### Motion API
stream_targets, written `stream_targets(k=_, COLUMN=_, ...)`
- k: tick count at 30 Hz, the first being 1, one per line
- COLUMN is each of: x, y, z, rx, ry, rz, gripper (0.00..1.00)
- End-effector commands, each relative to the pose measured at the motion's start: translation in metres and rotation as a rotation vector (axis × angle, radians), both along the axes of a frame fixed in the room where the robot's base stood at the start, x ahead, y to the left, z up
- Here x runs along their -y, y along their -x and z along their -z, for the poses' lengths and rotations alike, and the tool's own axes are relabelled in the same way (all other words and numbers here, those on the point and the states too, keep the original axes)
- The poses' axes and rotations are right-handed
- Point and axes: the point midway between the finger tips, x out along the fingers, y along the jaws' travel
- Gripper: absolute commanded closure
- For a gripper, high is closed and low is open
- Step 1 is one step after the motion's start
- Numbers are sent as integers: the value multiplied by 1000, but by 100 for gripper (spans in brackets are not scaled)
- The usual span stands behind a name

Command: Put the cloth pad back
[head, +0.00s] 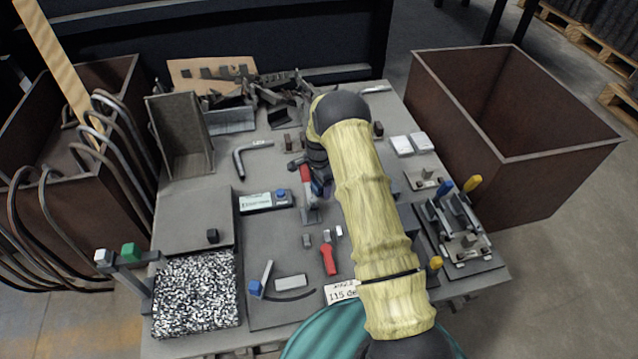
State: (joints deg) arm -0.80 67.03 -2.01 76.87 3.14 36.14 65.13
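A thick square pad with a black-and-white speckle (197,293) lies flat at the table's front left corner. It looks like the cloth pad, though I cannot be sure. My arm, in a yellow sleeve, reaches across the table from the front. My gripper (320,184) points down over the middle of the table, well to the right of and behind the speckled pad. It is dark, small and partly hidden by my arm, so its fingers and anything between them cannot be made out. A red-handled tool (307,190) is right beside it.
Small parts, a red tool (328,258) and a label card (341,292) lie mid-table. Clamps (458,225) stand right. Brown bins (520,110) flank the table.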

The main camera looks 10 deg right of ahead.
Motion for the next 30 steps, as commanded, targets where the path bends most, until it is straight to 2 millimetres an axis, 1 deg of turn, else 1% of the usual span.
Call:
stream_targets(k=9, x=0, y=0, z=0, rx=0, ry=0, rz=0, gripper=29)
stream_targets(k=14, x=-1, y=-1, z=-30, rx=3, ry=0, rz=-1, gripper=29)
stream_targets(k=18, x=0, y=1, z=-60, rx=0, ry=1, rz=-1, gripper=29)
stream_targets(k=20, x=0, y=1, z=-70, rx=1, ry=1, rz=0, gripper=29)
stream_targets(k=30, x=1, y=1, z=-138, rx=1, ry=1, rz=2, gripper=29)
